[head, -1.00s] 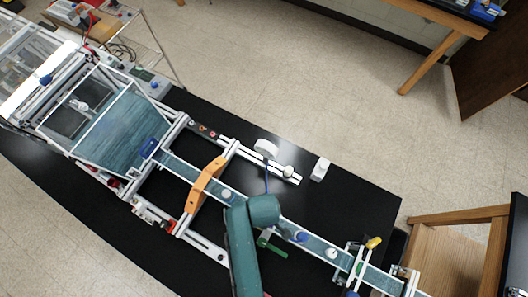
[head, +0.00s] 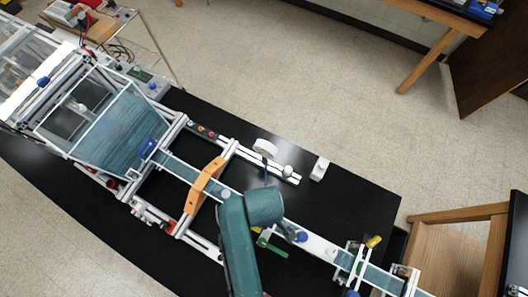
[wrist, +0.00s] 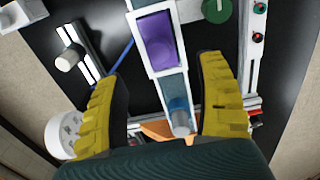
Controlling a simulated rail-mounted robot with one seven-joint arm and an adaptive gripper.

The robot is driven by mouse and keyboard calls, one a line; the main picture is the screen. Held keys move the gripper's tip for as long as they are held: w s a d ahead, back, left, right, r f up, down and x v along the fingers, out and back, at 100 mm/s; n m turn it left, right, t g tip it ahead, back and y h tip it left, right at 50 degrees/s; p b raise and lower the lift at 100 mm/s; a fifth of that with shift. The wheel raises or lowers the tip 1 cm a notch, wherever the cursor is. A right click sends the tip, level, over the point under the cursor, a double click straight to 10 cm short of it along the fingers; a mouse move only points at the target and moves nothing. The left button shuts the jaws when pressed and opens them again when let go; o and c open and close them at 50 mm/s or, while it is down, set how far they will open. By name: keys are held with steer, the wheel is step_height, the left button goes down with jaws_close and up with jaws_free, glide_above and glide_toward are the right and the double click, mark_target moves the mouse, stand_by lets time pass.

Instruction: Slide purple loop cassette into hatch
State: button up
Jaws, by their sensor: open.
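A purple rectangular piece (wrist: 158,38), which looks like the loop cassette, shows in the wrist view inside a white rectangular frame (wrist: 137,42). I cannot tell how deep it sits in the frame. My gripper (wrist: 165,108) is open, its two yellow fingers wide apart, short of the purple piece. In the head view my arm covers the gripper, and I cannot make out the purple piece. I cannot identify the hatch for certain.
An orange arched bar (head: 205,185) crosses the rail left of my arm. A green handle (head: 270,246) and a blue knob (head: 301,237) are close to its right. A white block (head: 320,169) stands on the black table, with bare surface around it.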

steer(key=shift+r, duration=1.7)
